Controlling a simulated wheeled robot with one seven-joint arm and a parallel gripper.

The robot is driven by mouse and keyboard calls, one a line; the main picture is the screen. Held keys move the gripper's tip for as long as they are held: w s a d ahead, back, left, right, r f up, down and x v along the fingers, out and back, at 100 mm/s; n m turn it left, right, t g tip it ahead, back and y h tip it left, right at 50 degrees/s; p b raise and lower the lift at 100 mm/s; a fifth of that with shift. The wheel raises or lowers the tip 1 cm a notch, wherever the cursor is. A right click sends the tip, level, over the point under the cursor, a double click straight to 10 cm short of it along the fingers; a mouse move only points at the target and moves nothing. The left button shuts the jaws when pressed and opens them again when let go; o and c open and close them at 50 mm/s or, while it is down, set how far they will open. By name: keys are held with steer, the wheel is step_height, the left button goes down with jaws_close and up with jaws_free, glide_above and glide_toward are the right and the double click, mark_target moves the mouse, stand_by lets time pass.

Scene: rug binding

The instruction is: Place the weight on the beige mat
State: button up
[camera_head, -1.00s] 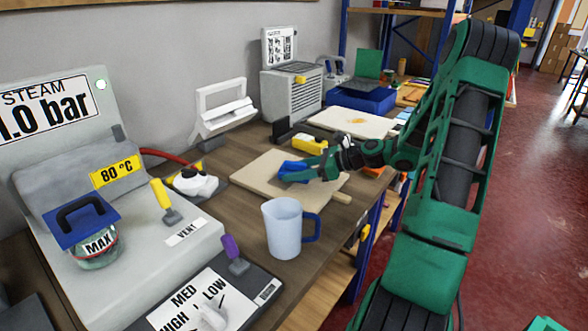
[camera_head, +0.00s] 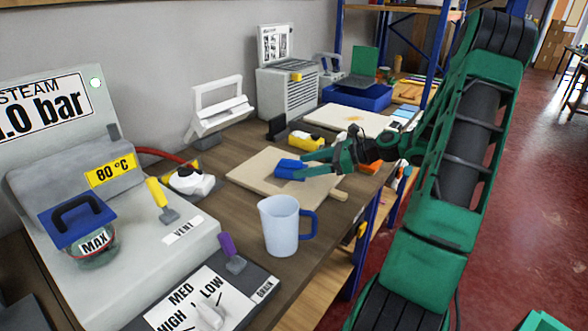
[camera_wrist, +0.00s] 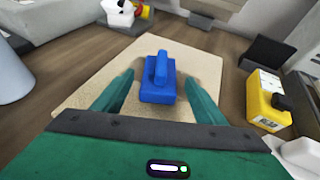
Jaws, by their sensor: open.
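The weight is a blue block with a raised handle (camera_head: 290,169), lying on the beige mat (camera_head: 255,172). In the wrist view the weight (camera_wrist: 158,80) rests upright on the mat (camera_wrist: 190,65), with bare mat around it. My gripper (camera_head: 312,163) is open just to the right of the weight in the head view. In the wrist view its two green fingers (camera_wrist: 158,92) stand apart, one on each side of the weight's near end, and do not seem to touch it.
A pale jug with a blue handle (camera_head: 281,226) stands in front of the mat. A yellow object (camera_head: 305,141) lies behind the mat, near a white board (camera_head: 350,118). The steam unit (camera_head: 130,240) fills the left.

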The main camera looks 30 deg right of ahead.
steer(key=v, duration=0.6)
steer(key=shift+s+d+r, duration=0.15)
steer(key=shift+s+d, duration=0.1)
